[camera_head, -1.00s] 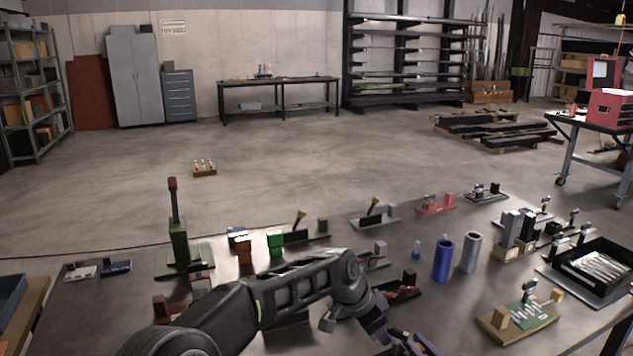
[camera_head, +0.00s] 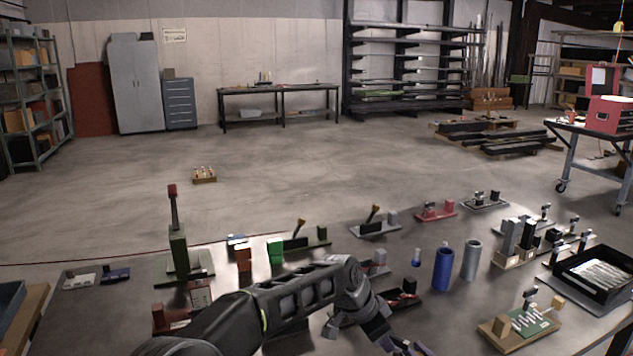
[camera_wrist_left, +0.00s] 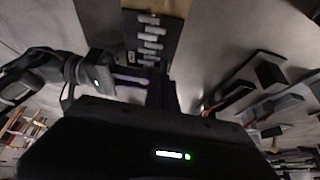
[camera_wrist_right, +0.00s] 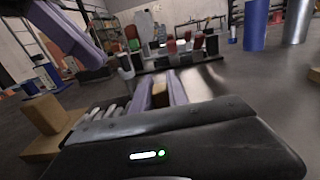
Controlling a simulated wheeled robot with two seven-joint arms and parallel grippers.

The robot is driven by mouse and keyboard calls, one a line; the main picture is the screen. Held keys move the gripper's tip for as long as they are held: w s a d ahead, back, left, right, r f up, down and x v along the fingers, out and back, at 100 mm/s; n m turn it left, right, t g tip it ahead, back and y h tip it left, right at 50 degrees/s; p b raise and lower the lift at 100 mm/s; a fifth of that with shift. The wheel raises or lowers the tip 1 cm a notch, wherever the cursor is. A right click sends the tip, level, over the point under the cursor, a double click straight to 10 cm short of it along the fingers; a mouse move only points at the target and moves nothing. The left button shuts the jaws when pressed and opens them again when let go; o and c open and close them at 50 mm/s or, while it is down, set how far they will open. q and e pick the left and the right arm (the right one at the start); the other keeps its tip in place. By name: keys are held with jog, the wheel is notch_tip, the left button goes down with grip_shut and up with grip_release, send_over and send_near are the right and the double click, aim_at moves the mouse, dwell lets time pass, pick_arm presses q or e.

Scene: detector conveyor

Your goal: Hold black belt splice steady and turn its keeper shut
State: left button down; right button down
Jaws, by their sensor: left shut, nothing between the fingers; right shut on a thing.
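The black belt splice (camera_wrist_left: 150,42) shows in the left wrist view as a dark strip with staggered pale pieces and a tan edge. Its wooden base (camera_wrist_right: 62,142) and one tan block (camera_wrist_right: 42,114) show in the right wrist view. My right gripper (camera_wrist_right: 158,88) has its purple fingers shut on what looks like a second tan block of the splice. My left gripper (camera_wrist_left: 132,84) is shut and empty near the splice. Its purple finger also crosses the top left of the right wrist view. I cannot make out the keeper. In the head view the splice is out of frame.
A similar green splice (camera_head: 528,320) on wood stands at the right of the table, by a black tray (camera_head: 562,272). A blue cylinder (camera_head: 443,268) and grey cylinder (camera_head: 471,259) stand mid-table. Several small fixtures line the far edge.

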pick_arm(q)
jog(key=shift+w+a, duration=0.3)
jog(key=shift+w, duration=0.4)
dwell(0.6)
jog(key=shift+a, duration=0.15)
jog(key=shift+a, duration=0.25)
notch_tip(320, 180, up, 6)
dwell(0.7)
jog(key=shift+s, duration=0.1)
jog(key=shift+s+d+r, duration=0.1)
jog(key=shift+s+r, duration=0.15)
jog(key=shift+s, duration=0.25)
jog(key=shift+s+d+r, duration=0.1)
jog(key=shift+s+r, duration=0.15)
jog(key=shift+s, duration=0.2)
